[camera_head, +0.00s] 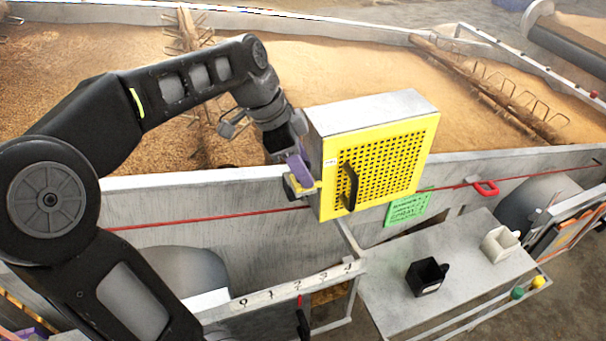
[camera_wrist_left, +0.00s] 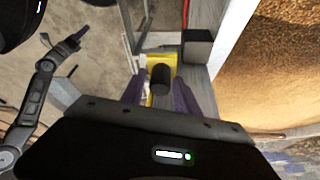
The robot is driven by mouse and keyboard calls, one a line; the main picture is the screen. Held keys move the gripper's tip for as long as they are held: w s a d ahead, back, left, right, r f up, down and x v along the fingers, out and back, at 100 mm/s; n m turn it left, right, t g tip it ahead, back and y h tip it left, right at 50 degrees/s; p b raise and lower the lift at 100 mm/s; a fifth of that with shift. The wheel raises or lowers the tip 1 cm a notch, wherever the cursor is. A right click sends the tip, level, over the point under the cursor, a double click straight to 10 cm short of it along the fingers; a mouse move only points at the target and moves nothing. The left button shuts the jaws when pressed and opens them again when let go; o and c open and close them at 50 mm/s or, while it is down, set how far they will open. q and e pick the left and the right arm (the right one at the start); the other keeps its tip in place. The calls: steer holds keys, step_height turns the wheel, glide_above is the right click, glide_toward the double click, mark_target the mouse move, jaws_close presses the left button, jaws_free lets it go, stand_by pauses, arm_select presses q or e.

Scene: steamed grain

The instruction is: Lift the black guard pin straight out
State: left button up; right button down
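The black guard pin (camera_wrist_left: 160,80) shows in the left wrist view as a short dark cylinder, with yellow metal around its far side. My left gripper (camera_wrist_left: 159,92) has purple fingers standing apart on either side of the pin. It looks open, though contact with the pin is hard to judge. In the head view my left gripper (camera_head: 301,172) points down at the left edge of the yellow perforated guard (camera_head: 385,165), above a small yellow bracket (camera_head: 303,189). The pin is hidden there. Part of what looks like my right gripper (camera_wrist_left: 66,46) shows in the left wrist view.
The guard has a black handle (camera_head: 349,186) close to the left gripper. A grey side table (camera_head: 455,255) carries a black container (camera_head: 427,276) and a white one (camera_head: 499,243). A red rod (camera_head: 205,218) with a red handle (camera_head: 486,188) runs along the grey wall. Grain fills the bed behind.

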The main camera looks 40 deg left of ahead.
arm_select(q)
steer(key=shift+c, duration=0.5)
jaws_close()
steer(key=shift+r, duration=0.15)
